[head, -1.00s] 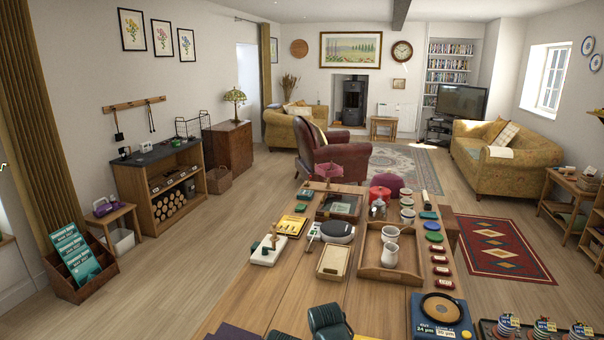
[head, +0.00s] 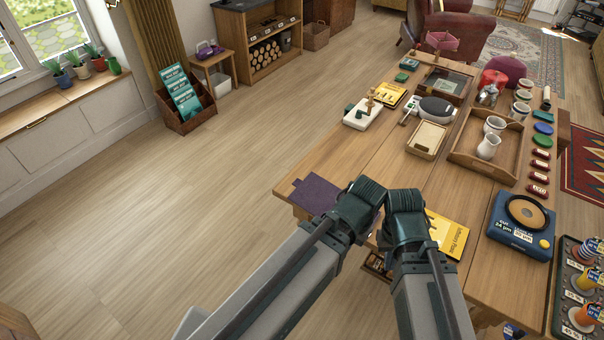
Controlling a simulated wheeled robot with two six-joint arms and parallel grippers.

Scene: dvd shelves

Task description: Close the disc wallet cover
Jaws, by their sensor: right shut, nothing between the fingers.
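A flat purple panel (head: 314,194), which looks like the disc wallet's cover, lies open at the near left edge of the table. Its right part is hidden behind my arm, so I cannot see the rest of the wallet. My right gripper (head: 405,203) is shut and empty, over the table to the right of the panel. My left arm's dark end (head: 359,203) is beside it, close to the panel's right side. Its fingers do not show clearly. I cannot tell whether either touches the wallet.
A yellow booklet (head: 447,235) lies right of my arms, partly covered. A blue disc player (head: 520,222) stands further right, beside a tray of spindles (head: 560,316). A wooden tray (head: 468,158) with white jugs is behind. The floor left of the table is clear.

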